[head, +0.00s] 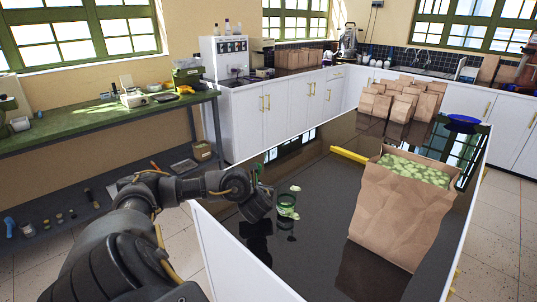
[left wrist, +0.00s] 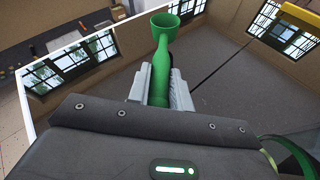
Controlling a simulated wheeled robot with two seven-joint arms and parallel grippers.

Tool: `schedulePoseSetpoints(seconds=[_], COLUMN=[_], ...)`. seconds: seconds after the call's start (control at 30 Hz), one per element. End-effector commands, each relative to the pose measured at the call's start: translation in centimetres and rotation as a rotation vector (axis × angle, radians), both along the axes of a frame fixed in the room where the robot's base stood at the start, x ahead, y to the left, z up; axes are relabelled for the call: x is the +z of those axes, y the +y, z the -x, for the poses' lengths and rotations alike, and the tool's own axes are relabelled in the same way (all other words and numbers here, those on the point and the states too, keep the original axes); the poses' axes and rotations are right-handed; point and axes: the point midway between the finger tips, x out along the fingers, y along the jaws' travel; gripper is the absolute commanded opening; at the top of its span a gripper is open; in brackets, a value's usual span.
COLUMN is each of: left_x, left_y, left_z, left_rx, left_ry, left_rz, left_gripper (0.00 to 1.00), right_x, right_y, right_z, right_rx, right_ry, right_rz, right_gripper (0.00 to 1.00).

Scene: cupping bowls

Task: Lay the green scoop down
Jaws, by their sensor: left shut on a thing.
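The green scoop (left wrist: 163,62) is held in my left gripper (left wrist: 160,88), with its handle between the two fingers and its cup end pointing away from the gripper in the left wrist view. In the head view my left gripper (head: 264,198) is over the dark glossy counter (head: 310,240), and only a little of the scoop (head: 259,170) shows beside it. Whether the scoop touches the counter cannot be told. My right gripper is in neither view.
A green-tinted glass (head: 287,207) with pale contents stands just right of my left gripper. A large open paper bag (head: 400,215) of green beans stands further right. A yellow bar (head: 349,155), a blue bowl (head: 462,123) and several small bags (head: 400,103) lie farther back. The front middle counter is clear.

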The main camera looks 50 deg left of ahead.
Motion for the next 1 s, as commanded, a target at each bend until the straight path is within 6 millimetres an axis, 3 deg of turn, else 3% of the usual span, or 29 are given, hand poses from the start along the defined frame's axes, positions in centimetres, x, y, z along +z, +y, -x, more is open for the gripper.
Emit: schedulePoseSetpoints(seconds=[0.5, 1.0], left_x=[3.4, 3.8], left_y=[0.1, 0.2], left_z=[-0.1, -0.1], left_rx=[0.003, 0.004], left_ry=[-0.006, -0.008], left_rz=[-0.003, -0.003], left_gripper=[0.0, 0.0], right_x=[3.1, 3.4], right_y=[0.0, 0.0], right_z=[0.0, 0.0], right_rx=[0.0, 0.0], right_ry=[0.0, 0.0], right_rz=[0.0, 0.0], right_gripper=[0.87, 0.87])
